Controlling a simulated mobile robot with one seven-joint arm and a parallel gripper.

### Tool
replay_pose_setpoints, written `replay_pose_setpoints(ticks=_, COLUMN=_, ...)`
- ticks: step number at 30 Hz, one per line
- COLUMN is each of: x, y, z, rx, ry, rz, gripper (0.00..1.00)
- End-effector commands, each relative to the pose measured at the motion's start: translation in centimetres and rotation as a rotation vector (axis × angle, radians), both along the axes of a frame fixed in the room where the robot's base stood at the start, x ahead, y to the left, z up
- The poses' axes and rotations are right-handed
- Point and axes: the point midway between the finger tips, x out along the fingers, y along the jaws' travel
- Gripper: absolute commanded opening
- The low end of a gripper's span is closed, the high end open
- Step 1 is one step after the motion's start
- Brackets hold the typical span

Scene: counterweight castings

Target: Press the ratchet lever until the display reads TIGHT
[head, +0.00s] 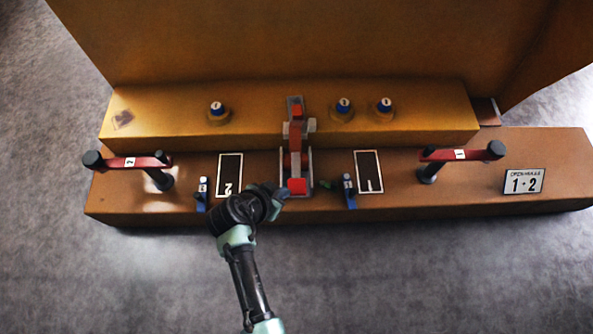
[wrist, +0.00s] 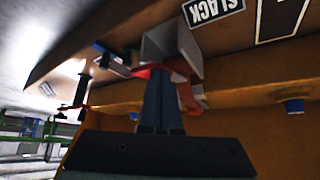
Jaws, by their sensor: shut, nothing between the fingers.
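The ratchet lever (head: 297,186) has a red end pad and stands between grey side plates at the middle of the brown ledge in the head view. Its red part also shows in the wrist view (wrist: 152,71), by a pale grey housing (wrist: 172,46). A small display plate (wrist: 213,9) reads SLACK in the wrist view; I cannot make it out in the head view. My gripper (head: 284,192) is just left of the red pad. In the wrist view its fingers (wrist: 160,88) are shut together and overlap the red part; I cannot tell whether they touch it.
Red-armed handles stand at left (head: 135,162) and right (head: 460,155). Small blue levers (head: 202,194) (head: 348,192) flank the ratchet beside framed plates 2 (head: 230,174) and 1 (head: 369,172). Blue-topped knobs line the upper step (head: 160,113). A sign (head: 524,181) reads 1+2. Floor in front is clear.

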Motion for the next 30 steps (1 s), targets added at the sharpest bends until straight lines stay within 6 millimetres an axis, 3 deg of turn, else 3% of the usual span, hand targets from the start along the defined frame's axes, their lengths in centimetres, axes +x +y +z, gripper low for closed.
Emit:
replay_pose_setpoints(ticks=9, x=-3.4, y=2.6, z=5.9, rx=0.002, ry=0.003, rz=0.004, gripper=0.0)
replay_pose_setpoints(ticks=15, x=-5.1, y=3.9, z=8.6, rx=0.002, ry=0.002, rz=0.003, gripper=0.0)
replay_pose_setpoints(ticks=21, x=-5.9, y=4.4, z=9.6, rx=0.0, ry=0.002, rz=0.002, gripper=0.0)
replay_pose_setpoints(ticks=30, x=-6.0, y=4.5, z=9.6, rx=0.0, ry=0.002, rz=0.002, gripper=0.0)
